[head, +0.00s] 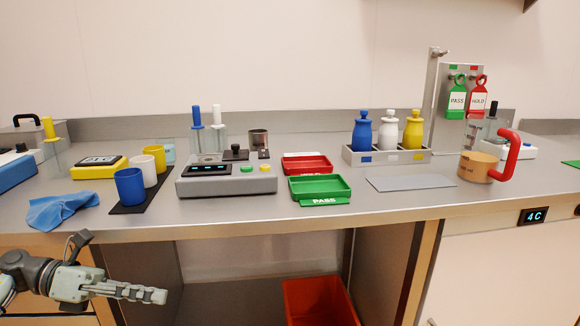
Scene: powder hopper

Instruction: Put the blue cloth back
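The blue cloth (60,208) lies crumpled on the left part of the grey counter, close to its front edge. It is left of the dark mat with the cups and apart from it. My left gripper (150,294) is in front of the counter, below and to the right of the cloth, with its fingers pointing right. It does not touch the cloth and no object shows in it. Its fingers overlap from this side, so I cannot tell their opening. My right gripper is out of view.
A dark mat (128,208) holds blue, white and yellow cups. A grey device (225,183), red tray (306,165), green tray (318,190), bottle rack (388,158) and red-handled jug (476,168) stand along the counter. A red bin (318,302) is below. A grey plate (410,183) is bare.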

